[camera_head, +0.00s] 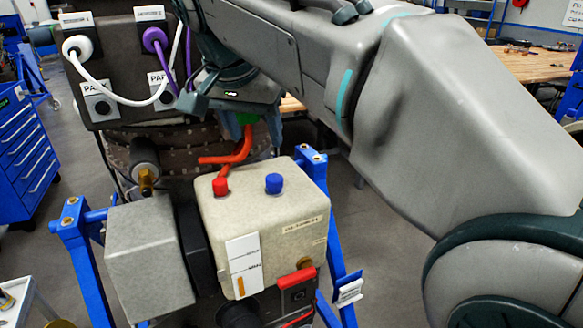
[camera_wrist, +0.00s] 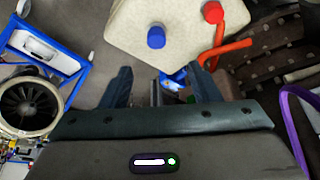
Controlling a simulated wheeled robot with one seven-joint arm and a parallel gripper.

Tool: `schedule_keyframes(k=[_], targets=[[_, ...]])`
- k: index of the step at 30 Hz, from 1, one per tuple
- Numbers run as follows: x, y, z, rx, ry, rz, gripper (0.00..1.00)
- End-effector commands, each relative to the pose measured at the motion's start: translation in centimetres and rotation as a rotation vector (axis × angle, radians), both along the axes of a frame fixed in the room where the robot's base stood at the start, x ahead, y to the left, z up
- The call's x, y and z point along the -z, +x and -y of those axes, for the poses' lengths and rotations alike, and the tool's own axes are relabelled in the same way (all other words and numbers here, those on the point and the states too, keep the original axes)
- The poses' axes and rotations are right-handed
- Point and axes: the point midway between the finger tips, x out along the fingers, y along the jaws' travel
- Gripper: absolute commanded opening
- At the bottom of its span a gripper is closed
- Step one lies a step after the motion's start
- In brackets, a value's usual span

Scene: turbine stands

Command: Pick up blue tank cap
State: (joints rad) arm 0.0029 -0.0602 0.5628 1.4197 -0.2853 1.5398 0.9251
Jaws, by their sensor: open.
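The blue tank cap (camera_head: 274,183) sits upright on top of a beige tank (camera_head: 300,215) in the head view. It also shows in the wrist view (camera_wrist: 156,37), near the top centre, on the tank (camera_wrist: 180,14). My gripper (camera_wrist: 162,80) is open, its two dark fingers apart with nothing held between them. The cap lies beyond the fingertips, roughly in line with the gap between them, and is not touched.
A red cap (camera_head: 220,186) with a red pipe (camera_head: 238,148) stands beside the blue cap. A blue frame (camera_head: 318,160) surrounds the tank. A dark panel (camera_head: 125,60) with white and purple cables is at upper left. A blue drawer cabinet (camera_head: 24,150) stands far left.

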Motion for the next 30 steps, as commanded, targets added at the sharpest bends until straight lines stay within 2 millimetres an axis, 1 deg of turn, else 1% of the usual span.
schedule_keyframes(k=[2, 9, 12, 15, 21, 30], targets=[[0.7, 0.3, 0.1, 0.003, 0.0, -0.002, 0.56], [5.0, 1.9, 1.1, 0.008, -0.001, -0.004, 0.56], [6.4, 2.6, 1.3, 0.009, -0.001, -0.002, 0.56], [7.3, 2.9, 1.5, 0.009, 0.001, -0.001, 0.56], [8.5, 3.3, 1.9, 0.009, 0.0, -0.001, 0.56], [12.1, 4.4, 2.8, 0.008, 0.0, -0.003, 0.56]])
